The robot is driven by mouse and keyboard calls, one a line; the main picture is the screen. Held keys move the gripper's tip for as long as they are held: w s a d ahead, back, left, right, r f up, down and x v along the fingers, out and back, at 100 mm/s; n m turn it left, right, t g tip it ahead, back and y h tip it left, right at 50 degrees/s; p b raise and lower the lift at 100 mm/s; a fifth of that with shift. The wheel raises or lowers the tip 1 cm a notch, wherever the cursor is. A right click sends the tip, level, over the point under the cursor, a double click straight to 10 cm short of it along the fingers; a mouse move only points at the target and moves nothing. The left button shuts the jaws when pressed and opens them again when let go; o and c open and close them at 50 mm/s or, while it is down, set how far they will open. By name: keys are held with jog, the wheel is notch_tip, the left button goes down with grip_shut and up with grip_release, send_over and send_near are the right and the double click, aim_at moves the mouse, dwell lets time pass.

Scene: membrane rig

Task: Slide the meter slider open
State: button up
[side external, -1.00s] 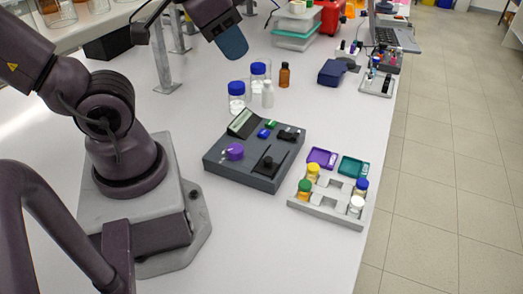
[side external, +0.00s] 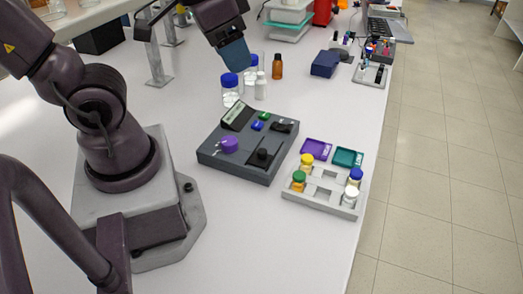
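The meter (side external: 222,165) is a dark grey box on the white bench in the middle of the side external view. A small tilted display stands at its back left, and a purple knob sits at its left. The slider (side external: 263,154) is a black knob in a dark slotted plate near the front right of the meter's top. My gripper (side external: 235,54), with blue fingers, hangs in the air behind the meter, above the bottles in the picture. It touches nothing that I can see. From this angle I cannot tell whether the fingers are apart.
Blue-capped bottles (side external: 230,92), a white bottle (side external: 260,88) and a brown bottle (side external: 277,67) stand behind the meter. A grey tray (side external: 318,202) with coloured-cap vials is to its right, near the bench edge. A blue box (side external: 325,64) stands farther back.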

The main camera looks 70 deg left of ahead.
aim_at(262, 151)
jog(key=w+a+f+n+g, duration=0.1)
jog(key=w+f, duration=0.1)
jog(key=f, duration=0.7)
jog(key=w+a+f+n+g, duration=0.1)
jog(key=w+a+f, duration=0.1)
jog(key=f, duration=0.7)
jog(key=w+a+f+n+g, duration=0.1)
jog(key=w+a+f+g, duration=0.1)
jog(key=f, duration=0.7)
jog(key=shift+w+f+y, duration=0.1)
jog(key=shift+w+y, duration=0.2)
jog(key=shift+w, duration=0.25)
jog(key=shift+c, duration=0.2)
